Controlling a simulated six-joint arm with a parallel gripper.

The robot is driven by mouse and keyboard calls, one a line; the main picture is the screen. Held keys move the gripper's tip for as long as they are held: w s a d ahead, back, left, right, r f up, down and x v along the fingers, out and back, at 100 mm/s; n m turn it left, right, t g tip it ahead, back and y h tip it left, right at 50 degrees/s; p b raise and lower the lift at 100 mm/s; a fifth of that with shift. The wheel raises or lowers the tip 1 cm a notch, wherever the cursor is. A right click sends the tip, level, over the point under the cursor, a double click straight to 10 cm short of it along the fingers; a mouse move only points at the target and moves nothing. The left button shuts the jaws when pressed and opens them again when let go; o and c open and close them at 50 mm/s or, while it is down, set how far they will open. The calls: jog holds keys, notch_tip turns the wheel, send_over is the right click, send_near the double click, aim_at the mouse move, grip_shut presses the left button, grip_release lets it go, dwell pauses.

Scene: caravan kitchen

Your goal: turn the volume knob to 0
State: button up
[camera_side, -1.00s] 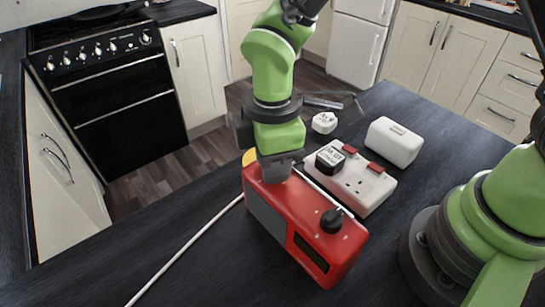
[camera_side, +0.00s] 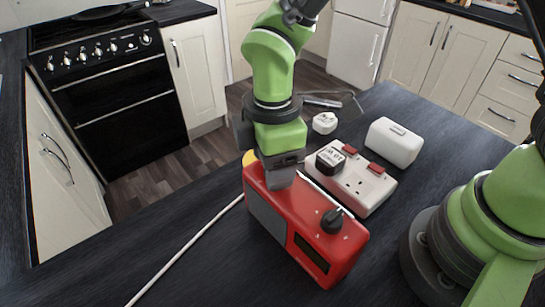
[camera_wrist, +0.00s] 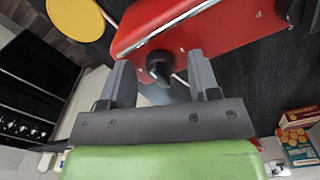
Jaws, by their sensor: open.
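A red radio (camera_side: 325,240) with a dark front panel lies on the dark worktop in the side view. One black knob (camera_side: 332,220) with a light pointer line stands on its top at the right end. My gripper (camera_side: 280,182) points down at the left end of the radio. In the wrist view, another dark knob (camera_wrist: 159,66) on the red radio (camera_wrist: 200,28) shows between the two fingers of my gripper (camera_wrist: 159,60). The fingers are apart, with a gap visible on each side of that knob. My gripper hides that knob in the side view. I cannot read any knob labels.
A white socket strip (camera_side: 375,190) with red switches and a black adapter (camera_side: 330,160) sits close behind the radio. A white plug (camera_side: 325,122) and a white box (camera_side: 394,142) stand beyond it. A pale cable (camera_side: 185,248) crosses the worktop, which is otherwise clear at the left.

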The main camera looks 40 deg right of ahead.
jog(key=shift+r, duration=0.1)
notch_tip(320, 180, up, 10)
jog(key=shift+f, duration=0.1)
dwell(0.4)
jog(key=s+d+r+m+t+y, duration=0.1)
jog(key=s+d+r+m+t, duration=0.2)
jog(key=s+d+m, duration=0.3)
jog(key=s+d+r+m+t+y, duration=0.1)
jog(key=s+d+r+m+t, duration=0.3)
jog(key=m, duration=0.8)
jog(key=s+d+r, duration=0.2)
jog(key=d, duration=0.2)
jog(key=shift+s+r, duration=0.15)
jog(key=shift+r, duration=0.1)
